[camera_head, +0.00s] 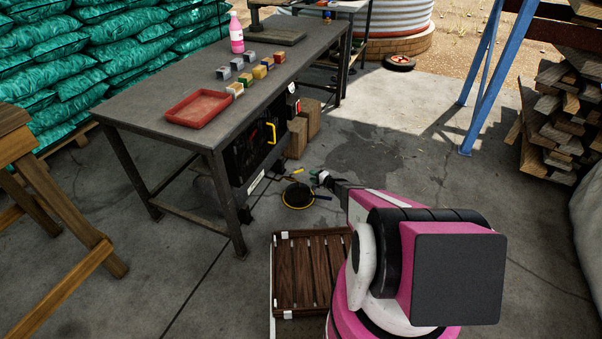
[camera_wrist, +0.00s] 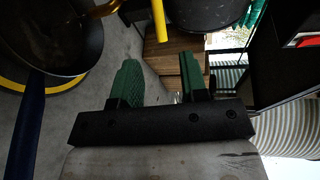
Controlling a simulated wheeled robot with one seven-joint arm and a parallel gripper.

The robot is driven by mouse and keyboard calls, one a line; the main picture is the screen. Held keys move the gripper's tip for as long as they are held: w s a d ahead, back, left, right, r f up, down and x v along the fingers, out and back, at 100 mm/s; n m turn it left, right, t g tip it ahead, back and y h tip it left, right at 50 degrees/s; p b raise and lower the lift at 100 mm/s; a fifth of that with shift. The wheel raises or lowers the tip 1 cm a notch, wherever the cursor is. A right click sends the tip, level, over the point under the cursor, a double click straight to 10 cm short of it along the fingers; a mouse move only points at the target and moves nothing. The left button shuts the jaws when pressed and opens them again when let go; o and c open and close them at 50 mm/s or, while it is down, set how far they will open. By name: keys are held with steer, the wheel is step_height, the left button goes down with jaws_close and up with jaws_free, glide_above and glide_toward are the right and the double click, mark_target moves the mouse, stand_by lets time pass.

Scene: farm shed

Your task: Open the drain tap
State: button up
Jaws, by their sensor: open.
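In the wrist view, a yellow lever (camera_wrist: 158,20) stands at the top middle, near a brass-coloured fitting (camera_wrist: 104,8); together they look like the drain tap, though the top edge cuts them off. In the head view, a small yellow part (camera_head: 297,171) shows low beside the bench, too small to make out well. My gripper (camera_wrist: 161,80) is open, its two green fingers apart and nothing between them; the lever shows beyond the gap. In the head view, my gripper (camera_head: 320,180) is low over the floor, just right of the yellow part.
A black round pan with a yellow rim (camera_head: 298,194) lies on the floor under the tap area. A dark machine (camera_head: 250,150) stands beneath the metal bench (camera_head: 150,90). Wooden blocks (camera_head: 306,122) stand beside it. A slatted wooden crate (camera_head: 310,272) sits nearer.

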steer(key=x, duration=1)
steer(key=shift+f, duration=0.1)
jaws_close()
